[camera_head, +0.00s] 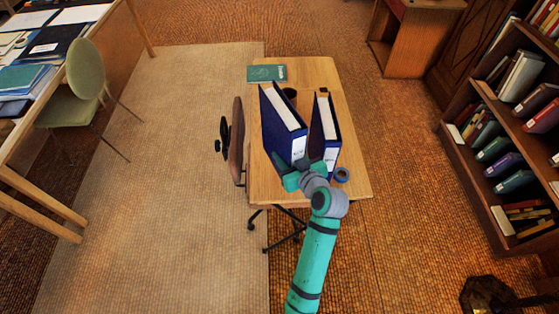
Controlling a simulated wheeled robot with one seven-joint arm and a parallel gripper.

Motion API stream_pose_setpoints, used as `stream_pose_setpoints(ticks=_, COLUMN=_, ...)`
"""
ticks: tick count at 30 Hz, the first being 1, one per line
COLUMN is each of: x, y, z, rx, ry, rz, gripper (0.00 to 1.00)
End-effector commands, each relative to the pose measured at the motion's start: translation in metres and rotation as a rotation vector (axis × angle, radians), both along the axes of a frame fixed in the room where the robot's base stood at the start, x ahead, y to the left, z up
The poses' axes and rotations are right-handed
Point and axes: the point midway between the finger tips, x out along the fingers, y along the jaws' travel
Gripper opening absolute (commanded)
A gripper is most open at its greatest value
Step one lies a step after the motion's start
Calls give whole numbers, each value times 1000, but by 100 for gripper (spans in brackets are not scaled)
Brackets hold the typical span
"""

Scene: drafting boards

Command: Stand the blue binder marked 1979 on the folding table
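Two blue binders stand upright on the wooden table (333,73). The left binder (276,127) looks larger and sits near the table's left side. The right binder (333,134) is a little apart from it. Each has a pale label low on its spine, too small to read, so I cannot tell which is marked 1979. My gripper (303,170) is at the near lower end of the left binder, overlapping it in the picture. Its fingers are mostly hidden, and I cannot tell whether it grips the binder.
A blue ring-shaped roll (342,175) lies near the table's front right. A green book (267,73) lies at the back left, with a dark cup (290,93) behind the binders. A wheeled chair (236,143) stands against the left side. A bookshelf (487,197) stands at right.

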Motion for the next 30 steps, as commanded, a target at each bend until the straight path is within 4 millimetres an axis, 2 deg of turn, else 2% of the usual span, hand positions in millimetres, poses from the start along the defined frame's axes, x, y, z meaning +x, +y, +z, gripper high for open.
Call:
stream_pose_setpoints(ticks=6, x=18, y=14, z=-23, rx=0, ry=-3, rz=4, gripper=0)
stream_pose_setpoints(ticks=14, x=25, y=19, z=-34, rx=1, ry=-4, rz=3, gripper=0)
stream_pose_setpoints(ticks=21, x=28, y=20, z=-64, rx=1, ry=-3, rz=2, gripper=0)
stream_pose_setpoints(ticks=30, x=28, y=20, z=-68, rx=0, ry=-6, rz=2, gripper=0)
